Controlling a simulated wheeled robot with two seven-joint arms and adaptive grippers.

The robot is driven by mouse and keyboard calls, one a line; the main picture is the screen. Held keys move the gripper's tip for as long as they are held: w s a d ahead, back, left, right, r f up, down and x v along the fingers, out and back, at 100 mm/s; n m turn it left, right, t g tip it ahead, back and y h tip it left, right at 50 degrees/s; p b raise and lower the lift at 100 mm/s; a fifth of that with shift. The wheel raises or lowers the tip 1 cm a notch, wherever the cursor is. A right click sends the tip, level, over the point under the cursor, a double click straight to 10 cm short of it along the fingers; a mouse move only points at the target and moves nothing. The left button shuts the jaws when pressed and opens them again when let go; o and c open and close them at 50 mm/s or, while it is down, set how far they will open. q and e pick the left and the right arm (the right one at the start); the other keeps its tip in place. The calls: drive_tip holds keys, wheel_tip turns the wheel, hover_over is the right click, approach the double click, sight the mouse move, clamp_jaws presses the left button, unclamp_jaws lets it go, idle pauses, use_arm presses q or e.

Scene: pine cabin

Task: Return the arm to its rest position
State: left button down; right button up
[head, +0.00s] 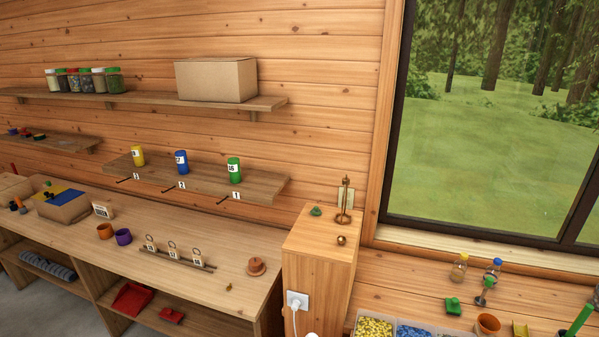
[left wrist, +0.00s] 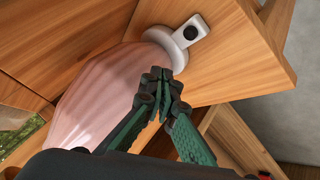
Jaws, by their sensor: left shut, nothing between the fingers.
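My left gripper (left wrist: 163,78) shows in the left wrist view, with dark and green fingers. Its fingertips are together and nothing is between them. The fingertips are in front of a pale pink ribbed object (left wrist: 95,95) and a white rounded piece (left wrist: 172,42) with a dark round spot on its tab. I cannot tell whether the fingers touch either one. Neither of my arms shows in the head view, and my right gripper is in no view.
A wooden cabinet (head: 318,265) with a wall socket and white plug (head: 297,301) stands between the left workbench (head: 205,245) and the window bench (head: 400,273). The workbench holds cups, tagged rings and a box. Shelves (head: 200,177) with coloured jars line the wall.

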use_arm(q)
drive_tip(key=s+a+r+m+g+y, duration=0.15)
drive_tip(key=s+a+r, duration=0.25)
drive_tip(key=s+a, duration=0.6)
drive_tip(key=s+a+r+g+y, duration=0.15)
drive_tip(key=s+a+r, duration=0.25)
drive_tip(key=s+a, duration=0.55)
drive_tip(key=s+a+r+g+y, duration=0.1)
drive_tip(key=s+a+r+y, duration=0.4)
drive_tip(key=a, duration=0.8)
drive_tip(key=s+f+g+h, duration=0.1)
drive_tip(key=s+f+h, duration=0.2)
drive_tip(key=f, duration=2.6)
drive_tip(key=s+f+m+g, duration=0.1)
drive_tip(key=s+f, duration=1.7)
drive_tip(key=s, duration=0.1)
drive_tip(key=shift+d+f, duration=0.25)
drive_tip(key=shift+d, duration=0.2)
drive_tip(key=shift+m, duration=0.25)
